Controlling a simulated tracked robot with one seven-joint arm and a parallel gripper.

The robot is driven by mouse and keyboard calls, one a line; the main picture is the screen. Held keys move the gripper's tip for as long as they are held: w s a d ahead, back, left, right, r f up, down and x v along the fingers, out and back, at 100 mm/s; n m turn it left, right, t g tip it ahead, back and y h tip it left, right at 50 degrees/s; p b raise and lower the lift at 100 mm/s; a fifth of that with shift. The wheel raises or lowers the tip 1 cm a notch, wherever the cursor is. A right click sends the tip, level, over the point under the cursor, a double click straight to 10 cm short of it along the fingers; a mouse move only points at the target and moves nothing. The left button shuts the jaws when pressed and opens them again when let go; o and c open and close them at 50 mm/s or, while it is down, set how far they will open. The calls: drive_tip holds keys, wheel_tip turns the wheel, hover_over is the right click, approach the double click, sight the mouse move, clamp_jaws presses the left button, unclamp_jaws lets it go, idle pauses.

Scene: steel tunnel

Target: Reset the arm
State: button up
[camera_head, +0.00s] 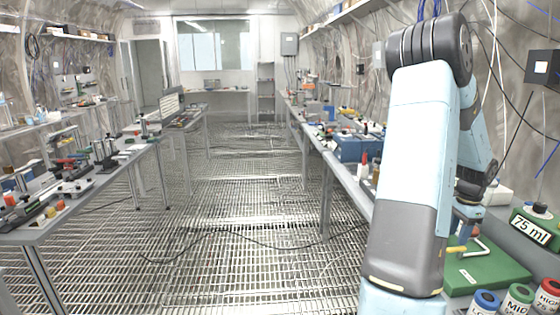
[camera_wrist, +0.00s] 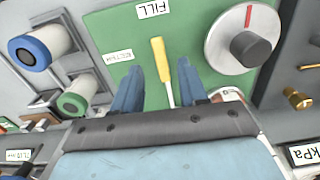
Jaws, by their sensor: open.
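A yellow-handled lever (camera_wrist: 161,68) lies between and beyond the fingers on a green panel (camera_wrist: 115,40) marked FILL. I cannot tell whether a finger touches the lever.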

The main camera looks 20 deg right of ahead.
sight(452, 248)
drive_tip(key=shift+f, duration=2.25)
